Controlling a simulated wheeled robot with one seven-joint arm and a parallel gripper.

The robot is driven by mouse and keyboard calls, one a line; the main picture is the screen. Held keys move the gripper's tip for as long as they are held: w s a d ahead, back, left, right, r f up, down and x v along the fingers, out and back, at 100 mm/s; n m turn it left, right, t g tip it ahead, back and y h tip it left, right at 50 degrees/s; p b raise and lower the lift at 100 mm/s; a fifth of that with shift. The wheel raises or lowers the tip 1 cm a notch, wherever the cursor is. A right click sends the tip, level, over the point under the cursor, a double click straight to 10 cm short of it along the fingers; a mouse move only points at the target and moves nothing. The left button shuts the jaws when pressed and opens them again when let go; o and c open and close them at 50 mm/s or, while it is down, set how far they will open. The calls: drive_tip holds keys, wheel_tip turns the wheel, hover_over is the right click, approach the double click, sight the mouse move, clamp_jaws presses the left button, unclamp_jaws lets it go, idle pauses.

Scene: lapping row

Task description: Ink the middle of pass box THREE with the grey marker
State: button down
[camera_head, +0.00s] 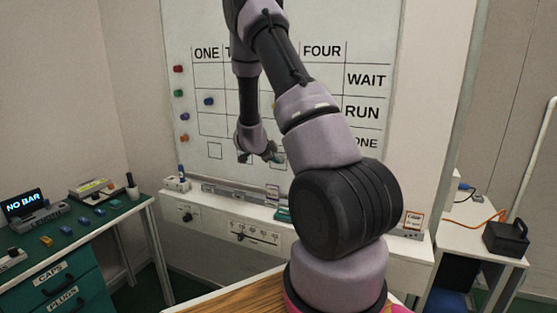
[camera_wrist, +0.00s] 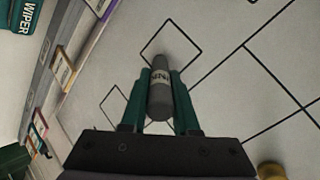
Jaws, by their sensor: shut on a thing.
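My gripper (camera_wrist: 160,100) is shut on the grey marker (camera_wrist: 160,92), which has a pale printed band, between its green fingers. In the wrist view the marker's far end overlaps the inside of a small drawn box (camera_wrist: 196,47) on the whiteboard. Whether it touches the board cannot be told. No ink mark shows in the visible part of that box. In the head view my gripper (camera_head: 268,155) is at the board's lower middle, beside a small box (camera_head: 279,150). My arm hides the THREE heading and part of the grid.
A second small box (camera_wrist: 113,103) is drawn nearby. The board's tray holds a green wiper (camera_wrist: 25,14) and several other items. A yellow magnet (camera_wrist: 271,171) is near my gripper. A green bench (camera_head: 110,214) stands left, and a white table (camera_head: 465,235) right.

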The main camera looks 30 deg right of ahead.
drive_tip(key=shift+w+a, duration=1.6)
drive_tip(key=shift+w, duration=0.5)
drive_tip(key=s+d+r, duration=0.1)
drive_tip(key=s+d, duration=0.3)
drive_tip(key=s, duration=0.1)
drive_tip(key=shift+s+d, duration=0.2)
drive_tip(key=shift+s, duration=0.2)
drive_tip(key=shift+s+a, duration=0.9)
drive_tip(key=shift+a, duration=0.3)
drive_tip(key=shift+s+a, duration=0.9)
drive_tip(key=shift+a, duration=0.25)
drive_tip(key=shift+s+a, duration=0.95)
drive_tip(key=shift+a, duration=0.25)
drive_tip(key=shift+w, duration=0.1)
